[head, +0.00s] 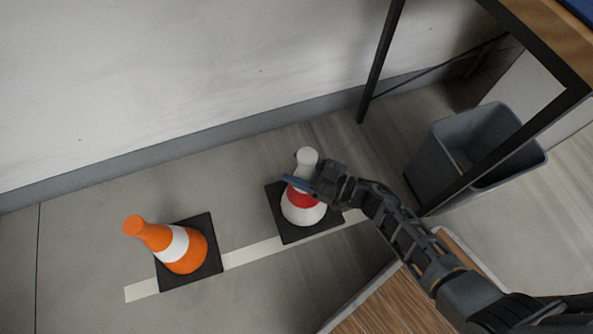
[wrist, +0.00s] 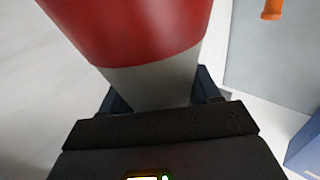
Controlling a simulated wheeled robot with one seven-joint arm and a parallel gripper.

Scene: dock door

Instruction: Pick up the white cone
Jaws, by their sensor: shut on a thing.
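The white cone (head: 302,210) with a red band and a black square base stands upright on the floor in the head view, right of the orange cone. My gripper (head: 303,182) is at its upper part, with its fingers on either side below the white tip. It is shut on the cone. In the wrist view the cone (wrist: 150,85) fills the upper middle, its red band above and a pale part between the fingers of my gripper (wrist: 160,95). The fingers are partly hidden by the cone and the gripper body.
An orange cone (head: 184,250) with a white band stands on its black base to the left. A white floor line (head: 250,252) runs by both bases. A grey bin (head: 450,165) and a dark-legged table (head: 378,60) are at right. A wall is behind.

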